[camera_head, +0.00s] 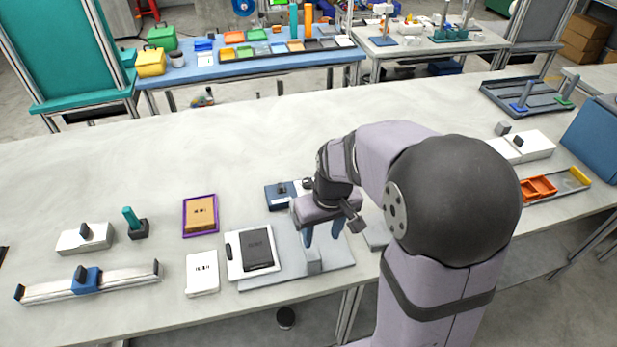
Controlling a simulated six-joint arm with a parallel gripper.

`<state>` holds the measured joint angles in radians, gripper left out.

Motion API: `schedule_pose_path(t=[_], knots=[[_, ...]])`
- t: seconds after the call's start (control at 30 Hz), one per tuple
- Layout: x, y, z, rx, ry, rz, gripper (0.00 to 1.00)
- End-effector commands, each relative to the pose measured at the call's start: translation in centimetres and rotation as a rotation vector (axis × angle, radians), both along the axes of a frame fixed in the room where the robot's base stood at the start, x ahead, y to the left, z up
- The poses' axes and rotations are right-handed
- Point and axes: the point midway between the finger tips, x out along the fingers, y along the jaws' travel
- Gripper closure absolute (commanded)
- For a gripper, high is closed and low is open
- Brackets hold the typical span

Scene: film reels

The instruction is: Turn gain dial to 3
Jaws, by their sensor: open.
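My gripper (322,233) points down over a grey plate (340,259) near the front edge of the table. Its two blue fingers are spread apart with nothing visible between them. A small grey block (313,264) stands on the plate just below and in front of the fingers. A dark blue panel (277,203) with small knob-like parts lies behind and to the left of the gripper, partly hidden by it. I cannot tell which part is the gain dial, and no scale or number 3 is readable.
A white-framed dark pad (257,249) lies on the plate's left side. A white card (202,272) and a purple-edged tray (187,230) lie further left. A rail with a blue slider (86,279) is at front left. White boxes (533,146) stand right. The table's back middle is clear.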

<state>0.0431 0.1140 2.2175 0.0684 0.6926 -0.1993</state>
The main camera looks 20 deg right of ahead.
Motion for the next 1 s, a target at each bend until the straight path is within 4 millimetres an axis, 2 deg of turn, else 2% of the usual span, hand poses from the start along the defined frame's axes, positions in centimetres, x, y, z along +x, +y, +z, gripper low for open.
schedule_pose_path(t=[0.03,0.2,0.4,0.5,0.7,1.0], knots=[[2.5,-0.3,0.5,0.004,-0.023,0.016,0.55],[9.5,-1.1,1.1,0.011,-0.102,0.074,0.55],[16.2,-2.4,0.6,0.017,-0.195,0.082,0.55],[18.6,-3.0,0.3,0.017,-0.233,0.083,0.55],[20.8,-3.6,0.0,0.016,-0.268,0.083,0.55],[21.2,-3.6,-0.8,0.017,-0.268,0.083,0.55]])
